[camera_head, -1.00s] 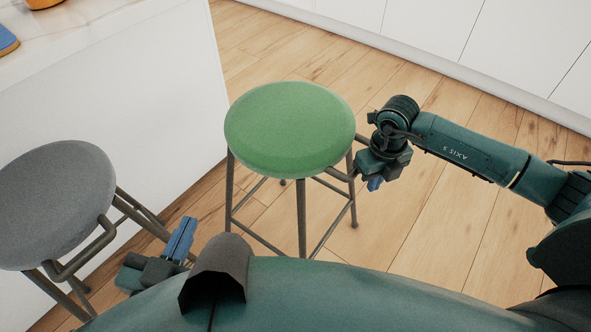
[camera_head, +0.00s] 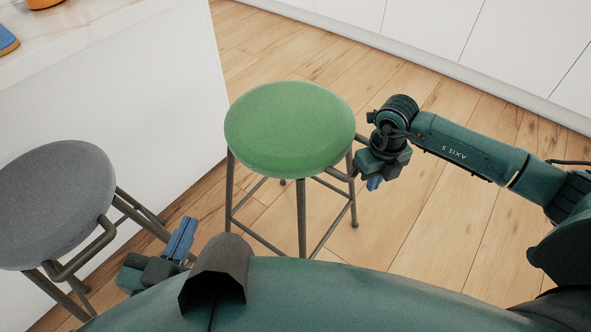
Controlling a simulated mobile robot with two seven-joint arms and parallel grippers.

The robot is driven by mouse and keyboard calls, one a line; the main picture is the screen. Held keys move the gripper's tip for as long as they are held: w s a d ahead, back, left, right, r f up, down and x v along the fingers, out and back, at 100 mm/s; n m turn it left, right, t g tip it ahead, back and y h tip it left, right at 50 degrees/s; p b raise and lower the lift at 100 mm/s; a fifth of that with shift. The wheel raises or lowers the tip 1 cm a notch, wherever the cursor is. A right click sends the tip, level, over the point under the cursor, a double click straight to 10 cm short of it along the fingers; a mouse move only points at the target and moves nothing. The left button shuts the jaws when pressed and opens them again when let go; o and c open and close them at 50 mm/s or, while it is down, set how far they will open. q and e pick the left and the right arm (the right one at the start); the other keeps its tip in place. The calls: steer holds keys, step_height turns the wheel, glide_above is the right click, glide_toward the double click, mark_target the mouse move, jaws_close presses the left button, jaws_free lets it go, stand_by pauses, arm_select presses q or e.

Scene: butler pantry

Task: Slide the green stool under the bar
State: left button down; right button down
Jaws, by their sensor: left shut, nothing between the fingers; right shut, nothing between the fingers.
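The green stool (camera_head: 289,128) stands upright on the wood floor in the middle of the view, to the right of the bar's end and out from under it. The bar (camera_head: 120,95) has a white body and a marble top. My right gripper (camera_head: 375,183) is shut at the right side of the green stool, just below seat level; whether it touches the stool, I cannot tell. My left gripper (camera_head: 181,238) is shut and empty at the lower left, between the two stools and lower in the picture than the green seat.
A grey stool (camera_head: 55,200) stands at the left beside the bar. An orange item (camera_head: 42,4) and a blue item (camera_head: 7,40) lie on the bar top. White cabinets (camera_head: 440,35) line the back. The floor (camera_head: 430,235) right of the green stool is clear.

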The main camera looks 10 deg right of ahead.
steer(key=w+a+b, duration=0.1)
steer(key=w+a, duration=0.3)
steer(key=shift+w+b, duration=0.2)
steer(key=shift+b, duration=0.15)
stand_by(0.5)
steer(key=shift+w+a+b, duration=1.4)
steer(key=shift+w+a, duration=0.65)
steer(key=shift+w, duration=0.1)
steer(key=shift+w+f, duration=0.1)
steer(key=shift+w+a+b, duration=1.65)
steer(key=shift+w+a, duration=0.35)
steer(key=shift+w, duration=0.1)
